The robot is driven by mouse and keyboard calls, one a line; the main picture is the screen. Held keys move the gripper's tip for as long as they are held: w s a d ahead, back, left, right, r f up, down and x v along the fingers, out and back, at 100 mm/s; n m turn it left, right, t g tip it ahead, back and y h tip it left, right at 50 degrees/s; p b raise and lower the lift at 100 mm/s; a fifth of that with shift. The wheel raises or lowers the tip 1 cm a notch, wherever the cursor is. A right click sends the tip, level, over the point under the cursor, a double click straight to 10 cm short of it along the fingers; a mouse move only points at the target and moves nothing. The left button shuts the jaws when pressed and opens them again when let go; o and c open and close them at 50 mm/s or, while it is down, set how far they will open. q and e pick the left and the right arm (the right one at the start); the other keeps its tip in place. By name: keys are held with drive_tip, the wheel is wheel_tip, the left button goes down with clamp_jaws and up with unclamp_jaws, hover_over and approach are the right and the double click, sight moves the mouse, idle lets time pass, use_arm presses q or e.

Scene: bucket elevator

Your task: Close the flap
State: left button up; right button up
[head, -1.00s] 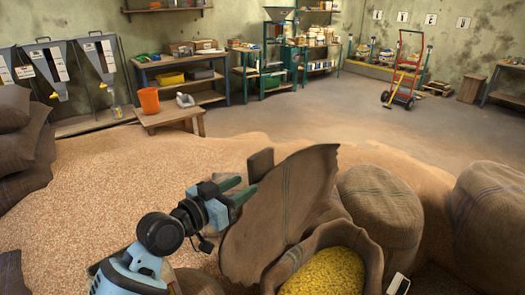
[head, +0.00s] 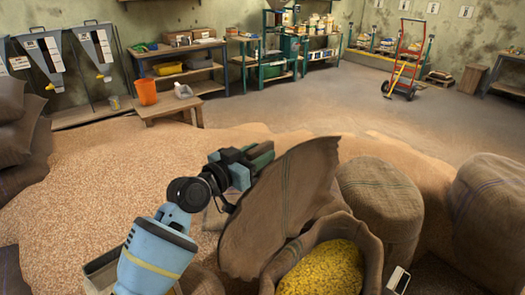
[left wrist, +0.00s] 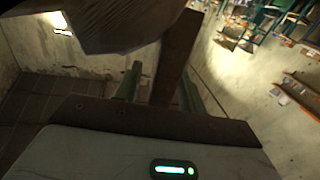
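The flap (head: 282,205) is a stiff brown burlap sheet standing up at the left side of an open sack (head: 364,238) filled with yellow grains (head: 325,275). My left gripper (head: 264,153) is behind the flap's upper left edge, with its green fingers pointing right. In the left wrist view the fingers (left wrist: 160,88) are apart, with a dark brown strip (left wrist: 177,55) between them. Gaps seem to show beside the strip; I cannot tell whether it touches a finger. A brown rounded surface (left wrist: 120,25), perhaps the flap, crosses the top.
Full sacks (head: 380,200) stand right of the open one. A large grain heap (head: 110,190) spreads left and behind. A low wooden bench (head: 165,108) with an orange bucket (head: 147,92) stands beyond.

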use_arm(q)
drive_tip(key=shift+x, duration=0.9)
clamp_jaws()
